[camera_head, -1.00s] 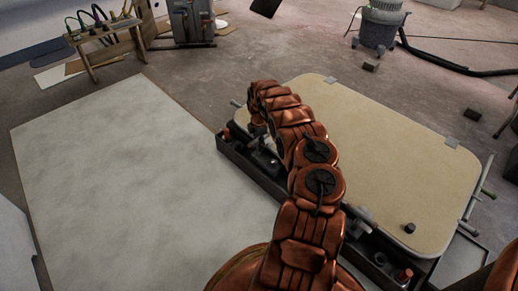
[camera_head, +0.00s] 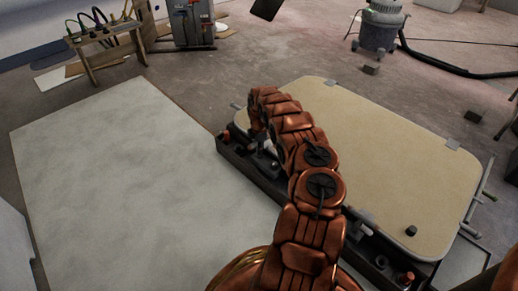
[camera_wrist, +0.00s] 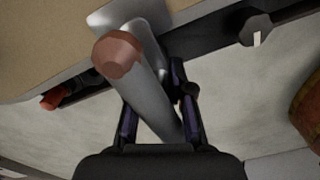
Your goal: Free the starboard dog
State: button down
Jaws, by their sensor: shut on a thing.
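In the wrist view, a grey metal dog handle (camera_wrist: 153,82) with a round copper-coloured end (camera_wrist: 117,54) runs between the fingers of my gripper (camera_wrist: 155,95). The gripper is shut on the handle. The handle lies at the edge of the cream hatch panel (camera_head: 375,140). In the head view, my arm hides the gripper and most of the held dog at the panel's left end. Another grey dog fitting (camera_head: 360,222) shows farther right along the near edge. I cannot tell from markings which is starboard.
A dark frame rail (camera_head: 240,160) with an orange-capped fitting (camera_head: 405,277) runs along the panel's near side. A pale flat board (camera_head: 130,170) lies at left. A small bench (camera_head: 100,45) and a vacuum (camera_head: 378,28) stand behind. The floor between is mostly clear.

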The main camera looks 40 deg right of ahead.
jog(key=shift+r+p, duration=0.15)
jog(key=shift+p, duration=0.3)
jog(key=shift+a+m+p, duration=0.1)
jog(key=shift+m+p, duration=0.65)
jog(key=shift+m, duration=0.05)
jog(key=shift+r+m+p, duration=0.1)
jog(key=shift+m+p, duration=0.6)
jog(key=shift+p, duration=0.2)
jog(key=m+p, duration=0.4)
jog(key=m, duration=0.1)
jog(key=shift+s+f+m, duration=0.1)
jog(key=shift+f+m, duration=0.1)
jog(key=shift+m, duration=0.1)
jog(key=m+p, duration=0.1)
jog(key=m, duration=0.3)
jog(key=shift+p, duration=0.35)
jog(key=m, duration=0.5)
jog(key=shift+f+p, duration=0.1)
jog(key=shift+p, duration=0.25)
jog(key=shift+m, duration=0.3)
